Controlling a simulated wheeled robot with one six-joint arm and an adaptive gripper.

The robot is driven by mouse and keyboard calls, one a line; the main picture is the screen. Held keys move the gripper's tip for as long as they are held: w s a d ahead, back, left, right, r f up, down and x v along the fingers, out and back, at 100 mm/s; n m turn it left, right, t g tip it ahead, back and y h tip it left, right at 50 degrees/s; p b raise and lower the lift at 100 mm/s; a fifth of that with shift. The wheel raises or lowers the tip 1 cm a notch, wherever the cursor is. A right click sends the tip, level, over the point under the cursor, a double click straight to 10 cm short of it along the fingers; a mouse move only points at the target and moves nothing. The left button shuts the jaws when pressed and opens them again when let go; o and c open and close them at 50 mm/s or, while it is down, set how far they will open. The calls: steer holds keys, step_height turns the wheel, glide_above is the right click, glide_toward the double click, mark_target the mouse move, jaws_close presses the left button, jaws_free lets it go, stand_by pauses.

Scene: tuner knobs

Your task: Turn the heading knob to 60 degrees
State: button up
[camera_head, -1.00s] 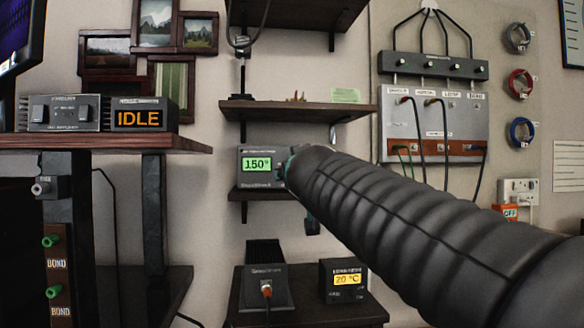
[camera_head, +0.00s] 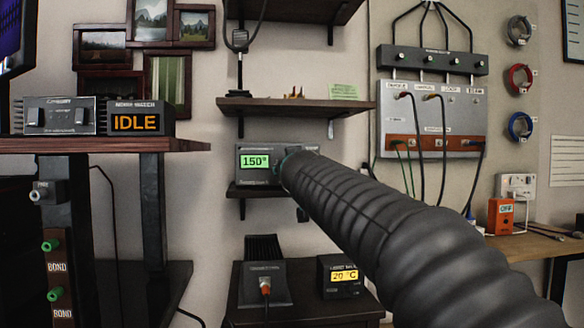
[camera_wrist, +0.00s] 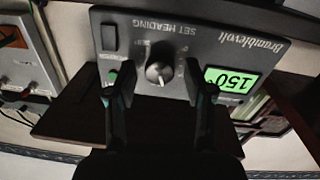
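In the wrist view the unit (camera_wrist: 215,28) appears upside down, with "SET HEADING" lettering and the display (camera_wrist: 232,84). The heading knob (camera_wrist: 160,68) is a round dark dial with a light pointer. My gripper (camera_wrist: 155,80) is open, with one finger on each side of the knob and visible gaps between. Whether the fingertips reach the knob's depth is unclear. In the head view my arm hides the knob and most of my gripper.
A shelf (camera_head: 290,105) hangs above the heading unit. A cabled panel (camera_head: 432,120) is at right, and a desk with an IDLE display (camera_head: 138,122) is at left.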

jaws_close()
steer(key=shift+n, duration=0.3)
steer(key=shift+n+y+b, duration=0.3)
steer(key=shift+n, duration=6)
steer(key=shift+f+n, duration=0.1)
steer(key=shift+n, duration=0.2)
